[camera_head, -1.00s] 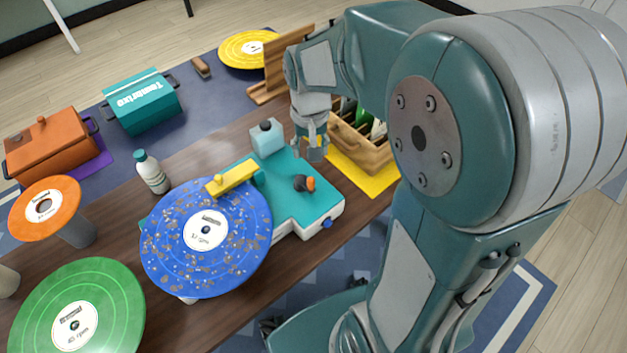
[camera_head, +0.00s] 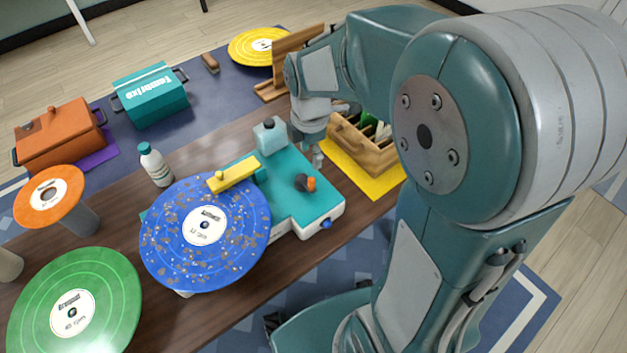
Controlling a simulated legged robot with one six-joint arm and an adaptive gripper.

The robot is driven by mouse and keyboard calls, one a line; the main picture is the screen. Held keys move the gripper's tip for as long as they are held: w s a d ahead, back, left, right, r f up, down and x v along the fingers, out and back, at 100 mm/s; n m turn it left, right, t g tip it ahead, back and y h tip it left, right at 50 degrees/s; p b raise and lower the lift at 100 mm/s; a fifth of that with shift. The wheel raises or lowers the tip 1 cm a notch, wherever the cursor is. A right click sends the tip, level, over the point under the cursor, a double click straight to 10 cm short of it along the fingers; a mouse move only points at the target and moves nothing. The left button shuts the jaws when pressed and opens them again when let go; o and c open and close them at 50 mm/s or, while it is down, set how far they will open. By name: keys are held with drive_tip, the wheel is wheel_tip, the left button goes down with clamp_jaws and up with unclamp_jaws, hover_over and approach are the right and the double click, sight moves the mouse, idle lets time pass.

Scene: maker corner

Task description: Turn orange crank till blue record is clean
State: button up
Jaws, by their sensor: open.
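The blue record (camera_head: 181,257) lies on the teal and white cleaning machine (camera_head: 285,165) and is covered with brown and grey specks. A yellow bar (camera_head: 234,174) reaches over the record's back edge. The orange crank knob (camera_head: 311,184) sits on a dark arm on the machine's top, at its right part. My gripper (camera_head: 308,158) points down above the machine, behind the crank and apart from it in the picture. It is open and holds nothing. One finger partly hides the other.
A white bottle (camera_head: 155,166) stands left of the machine. A wooden crate (camera_head: 365,150) on a yellow mat (camera_head: 350,172) is close to the gripper's right. Green (camera_head: 110,290) and orange (camera_head: 28,208) records stand left. Orange (camera_head: 60,140) and teal (camera_head: 150,95) boxes are behind.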

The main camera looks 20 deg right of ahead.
sight(311, 179)
wheel_tip(311, 179, down, 11)
drive_tip(key=shift+r, duration=0.1)
idle(0.4)
clamp_jaws()
